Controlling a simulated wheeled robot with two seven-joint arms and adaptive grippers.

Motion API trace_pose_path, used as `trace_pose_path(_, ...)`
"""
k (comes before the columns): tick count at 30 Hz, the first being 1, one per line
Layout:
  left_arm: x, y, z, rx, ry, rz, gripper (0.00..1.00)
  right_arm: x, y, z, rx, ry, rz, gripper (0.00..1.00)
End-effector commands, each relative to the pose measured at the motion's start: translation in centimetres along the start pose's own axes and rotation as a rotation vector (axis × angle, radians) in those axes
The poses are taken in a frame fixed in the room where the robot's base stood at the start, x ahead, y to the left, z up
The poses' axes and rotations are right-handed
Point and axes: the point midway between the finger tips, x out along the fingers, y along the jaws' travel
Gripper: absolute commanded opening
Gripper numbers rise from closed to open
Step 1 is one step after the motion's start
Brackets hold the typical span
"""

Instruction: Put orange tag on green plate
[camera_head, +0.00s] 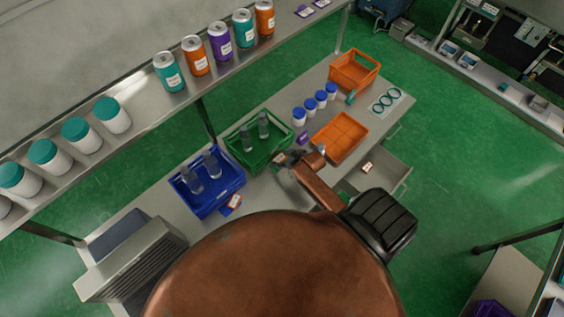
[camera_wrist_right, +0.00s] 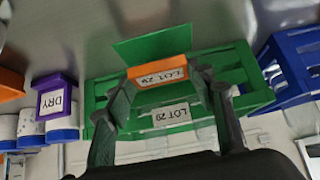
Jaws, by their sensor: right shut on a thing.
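My right gripper (camera_head: 292,160) is beside the near edge of the green crate (camera_head: 236,136). In the right wrist view my right gripper (camera_wrist_right: 163,90) is shut on the orange tag (camera_wrist_right: 142,71), which has a white "LOT 29" label. The flat green plate (camera_wrist_right: 150,45) shows just beyond the tag, and the tag overlaps its edge in the picture. I cannot tell whether they touch. In the head view the gripper hides the held tag, and I cannot make out the plate. My left gripper is not in view.
A blue crate (camera_head: 184,203) and the green crate hold bottles. A purple tag (camera_head: 303,138), blue-capped jars (camera_head: 310,105) and an orange tray (camera_head: 338,145) are close by. A drawer (camera_head: 392,160) stands open.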

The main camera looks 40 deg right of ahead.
Motion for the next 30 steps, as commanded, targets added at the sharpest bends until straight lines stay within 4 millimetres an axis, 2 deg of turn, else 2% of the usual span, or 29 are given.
trace_pose_path(1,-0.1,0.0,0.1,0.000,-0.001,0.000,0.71,0.7,-0.1,0.9,0.003,-0.006,-0.001,0.29)
trace_pose_path(4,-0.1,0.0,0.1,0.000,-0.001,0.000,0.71,1.5,-0.1,1.6,0.002,-0.004,-0.001,0.29)
trace_pose_path(17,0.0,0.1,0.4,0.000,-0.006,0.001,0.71,2.0,-0.1,2.1,0.000,-0.003,0.000,0.29)
trace_pose_path(18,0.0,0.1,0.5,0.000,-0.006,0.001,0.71,2.0,-0.1,2.1,0.000,-0.003,0.000,0.51)
trace_pose_path(25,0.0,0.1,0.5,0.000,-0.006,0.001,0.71,2.0,-0.1,2.1,0.001,-0.003,0.000,0.67)
trace_pose_path(30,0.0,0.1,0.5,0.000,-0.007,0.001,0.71,2.0,-0.1,2.1,0.001,-0.003,0.000,0.67)
